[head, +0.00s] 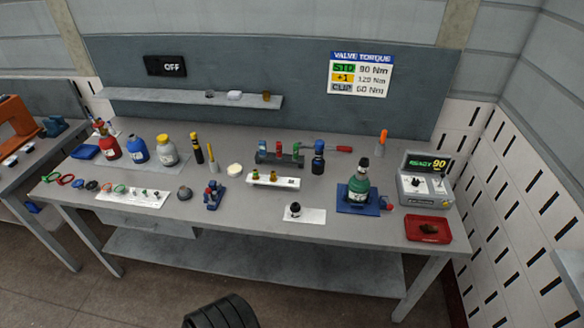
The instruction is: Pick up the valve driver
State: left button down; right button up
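Neither of my grippers shows in the head view. I cannot tell for sure which item is the valve driver. A dark blue and black upright tool (318,157) stands at the middle back of the grey workbench (240,212), just right of a rack with colored pieces (279,154). A green cylinder with a dark valve on top (359,186) stands on a blue base (343,205) at the right. A grey control box (427,190) with a lit "READY 90" display stands right of it.
Red, blue and grey-yellow cylinders (138,151) stand at the left. White strips with small fittings (132,196) lie along the front. A red tray (428,229) sits at the right front corner. A shelf (190,98) and torque sign (360,75) are on the back panel.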

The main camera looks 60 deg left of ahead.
aim_at(319, 144)
jog(key=k, duration=0.45)
jog(key=u, duration=0.75)
